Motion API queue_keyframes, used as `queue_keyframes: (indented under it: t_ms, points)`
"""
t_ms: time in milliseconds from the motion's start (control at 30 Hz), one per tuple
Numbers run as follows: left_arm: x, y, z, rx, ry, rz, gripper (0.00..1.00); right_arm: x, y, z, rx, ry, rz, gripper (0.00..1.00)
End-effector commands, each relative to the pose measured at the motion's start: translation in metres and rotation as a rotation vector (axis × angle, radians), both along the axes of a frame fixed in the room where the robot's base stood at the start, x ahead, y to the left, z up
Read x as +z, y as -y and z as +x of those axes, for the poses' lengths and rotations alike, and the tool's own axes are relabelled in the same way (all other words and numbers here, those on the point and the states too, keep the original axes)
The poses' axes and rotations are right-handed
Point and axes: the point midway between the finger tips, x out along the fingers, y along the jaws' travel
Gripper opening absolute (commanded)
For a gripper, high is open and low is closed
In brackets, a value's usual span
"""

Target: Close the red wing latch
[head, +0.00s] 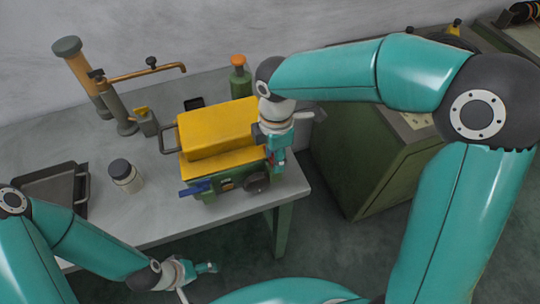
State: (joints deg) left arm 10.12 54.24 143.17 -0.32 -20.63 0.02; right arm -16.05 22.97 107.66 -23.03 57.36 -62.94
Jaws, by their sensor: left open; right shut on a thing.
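A machine with a yellow cover (217,128) and a green body (228,183) stands near the table's front edge. A blue latch (195,188) sits at its front left, and a dark round knob (256,182) at its front right. My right gripper (280,161) points down at the machine's right front corner and is shut on a small red part, the red wing latch (281,155). The fingers hide most of it, so its position is hard to tell. My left gripper (212,268) is open and empty, low in front of the table.
A white jar with a dark lid (125,174) and a dark tray (52,187) stand to the left. A tap-like pipe (145,70), a small grey block with a yellow top (145,121) and a green bottle (240,80) are behind. A green cabinet (365,165) stands right.

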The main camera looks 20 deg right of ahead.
Motion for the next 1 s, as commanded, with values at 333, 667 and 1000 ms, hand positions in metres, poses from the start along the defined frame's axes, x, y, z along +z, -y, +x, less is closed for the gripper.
queue_keyframes:
  t_ms: [333,667,1000]
  points:
    - [0.000,0.000,0.000,0.000,0.000,0.000,0.77,0.000,0.000,0.000,0.000,0.002,0.000,0.62]
    - [0.001,0.000,0.000,0.000,0.000,0.000,0.77,0.007,0.000,0.001,-0.001,0.003,0.000,0.62]
    - [0.001,0.000,0.000,0.000,0.000,0.000,0.77,0.066,-0.001,0.001,0.000,0.007,0.002,0.62]
